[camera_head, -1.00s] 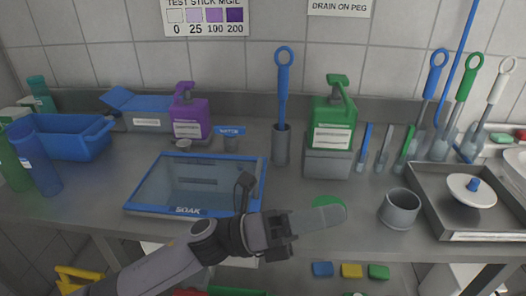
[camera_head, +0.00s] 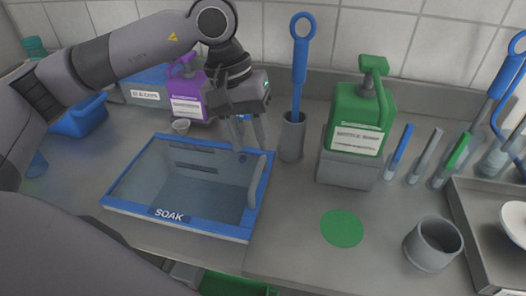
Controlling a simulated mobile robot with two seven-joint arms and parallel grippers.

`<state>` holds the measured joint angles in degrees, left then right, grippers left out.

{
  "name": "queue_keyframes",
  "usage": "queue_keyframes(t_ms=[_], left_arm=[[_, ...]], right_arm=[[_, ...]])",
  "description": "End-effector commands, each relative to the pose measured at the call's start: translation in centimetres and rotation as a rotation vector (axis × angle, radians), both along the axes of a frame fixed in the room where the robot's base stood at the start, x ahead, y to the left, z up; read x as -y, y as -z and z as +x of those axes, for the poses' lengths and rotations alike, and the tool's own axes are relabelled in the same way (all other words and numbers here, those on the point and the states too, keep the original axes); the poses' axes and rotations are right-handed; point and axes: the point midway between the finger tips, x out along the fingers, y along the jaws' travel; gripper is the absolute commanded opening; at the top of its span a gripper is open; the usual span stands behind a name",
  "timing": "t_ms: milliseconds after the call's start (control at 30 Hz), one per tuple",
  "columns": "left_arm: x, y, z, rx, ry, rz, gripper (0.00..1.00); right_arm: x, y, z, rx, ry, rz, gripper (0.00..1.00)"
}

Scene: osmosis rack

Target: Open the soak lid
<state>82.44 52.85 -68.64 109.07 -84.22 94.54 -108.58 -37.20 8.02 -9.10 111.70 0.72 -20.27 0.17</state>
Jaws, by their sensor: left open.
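The soak basin (camera_head: 168,214) has a blue rim with the word SOAK on its front edge. Its inside shows as grey, through a clear lid or bare; I cannot tell which, nor whether the soak lid is up or down. A pale grey bar (camera_head: 257,181) stands along the basin's right side; it may be a handle. My left gripper (camera_head: 246,148) is open and empty, pointing down over the basin's back right corner, close to the bar's far end. I see no contact. My right gripper is not in view.
A blue-handled brush stands in a grey holder (camera_head: 292,137) just right of the gripper. A green bottle (camera_head: 360,110) and purple bottle (camera_head: 187,96) stand behind. A green disc (camera_head: 342,228), grey cup (camera_head: 432,243) and metal tray (camera_head: 468,220) lie right. Bare counter surrounds the disc.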

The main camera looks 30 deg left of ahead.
Motion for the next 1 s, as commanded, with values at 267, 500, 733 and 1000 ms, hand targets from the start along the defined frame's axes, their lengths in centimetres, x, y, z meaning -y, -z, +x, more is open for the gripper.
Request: queue_keyframes(t_ms=[267, 500, 733, 1000], left_arm=[[-0.2, 2.4, 0.2, 0.01, 0.009, 0.029, 0.4], [0.5, 5.7, 0.4, 0.01, 0.007, 0.026, 0.4], [0.7, 6.8, 0.5, 0.013, 0.007, 0.025, 0.4], [0.7, 6.7, 0.5, 0.013, 0.007, 0.025, 0.08]], right_arm=[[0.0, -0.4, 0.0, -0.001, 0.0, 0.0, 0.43], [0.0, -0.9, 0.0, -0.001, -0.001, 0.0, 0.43], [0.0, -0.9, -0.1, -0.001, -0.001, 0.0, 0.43], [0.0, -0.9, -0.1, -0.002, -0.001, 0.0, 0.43]])
